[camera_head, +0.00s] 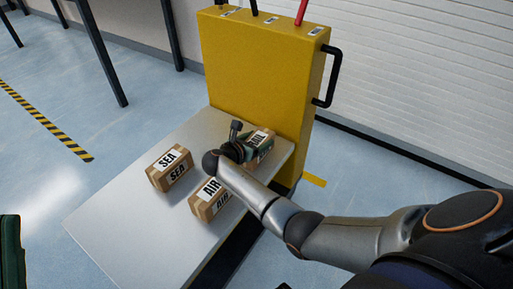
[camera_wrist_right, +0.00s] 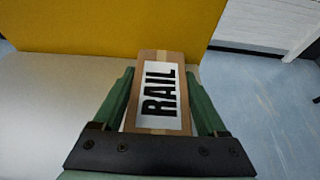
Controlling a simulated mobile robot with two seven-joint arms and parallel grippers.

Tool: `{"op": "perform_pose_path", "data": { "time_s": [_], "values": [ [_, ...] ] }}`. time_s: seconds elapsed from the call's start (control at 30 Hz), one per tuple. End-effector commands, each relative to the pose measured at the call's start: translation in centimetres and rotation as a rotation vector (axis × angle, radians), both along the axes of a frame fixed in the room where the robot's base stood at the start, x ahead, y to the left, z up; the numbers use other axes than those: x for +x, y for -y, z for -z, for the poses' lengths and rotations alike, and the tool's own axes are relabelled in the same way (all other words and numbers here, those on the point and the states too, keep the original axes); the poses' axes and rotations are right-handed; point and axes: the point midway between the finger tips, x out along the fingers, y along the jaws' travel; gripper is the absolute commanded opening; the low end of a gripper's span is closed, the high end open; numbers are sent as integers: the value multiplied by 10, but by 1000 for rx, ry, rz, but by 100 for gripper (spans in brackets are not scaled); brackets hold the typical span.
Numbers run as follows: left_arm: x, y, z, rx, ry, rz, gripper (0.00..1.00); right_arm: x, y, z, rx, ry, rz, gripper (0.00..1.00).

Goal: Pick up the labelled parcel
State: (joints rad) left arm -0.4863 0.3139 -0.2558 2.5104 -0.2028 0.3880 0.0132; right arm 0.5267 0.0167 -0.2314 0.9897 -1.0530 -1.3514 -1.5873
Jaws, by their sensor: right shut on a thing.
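Three brown parcels with white labels are at the white table (camera_head: 120,215). The SEA parcel (camera_head: 170,168) stands at the left. The AIR parcel (camera_head: 209,200) stands nearer the front, beside my right forearm. The RAIL parcel (camera_head: 265,143) is at the back right, close to the yellow cabinet and partly hidden by my right gripper (camera_head: 250,148). In the right wrist view the RAIL parcel (camera_wrist_right: 160,92) lies between the two green fingers of my right gripper (camera_wrist_right: 161,95), which is shut on it. Whether it touches the table cannot be told.
A tall yellow cabinet (camera_head: 255,70) with a black side handle (camera_head: 328,78) and levers on top stands behind the table. Dark posts (camera_head: 100,50) stand at the upper left. The table's left front part is clear. Blue floor lies around it.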

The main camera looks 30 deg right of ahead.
Motion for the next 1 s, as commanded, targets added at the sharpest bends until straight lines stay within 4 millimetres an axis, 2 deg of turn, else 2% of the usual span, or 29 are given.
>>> {"op": "perform_pose_path", "data": {
  "time_s": [0.03,0.13,0.43,0.57,0.8,0.87,1.0],
  "values": [
    [0,0,0,1,0,0,0,0,1,0,0,0,1,9],
    [0,0,0,1,0,0,0,0,1,0,0,0,1,0],
    [0,0,-2,1,0,-1,0,0,1,-3,-1,2,0,0],
    [0,-1,-8,-4,0,1,0,0,1,-10,-2,2,0,0],
    [0,-4,-37,-30,2,6,0,1,1,-41,-4,4,0,0],
    [-1,-4,-49,-26,7,4,0,-9,-3,-51,-2,2,-1,0],
    [-3,-6,-82,-4,40,-20,0,-33,-12,-84,-1,3,-1,0]
  ]
}}
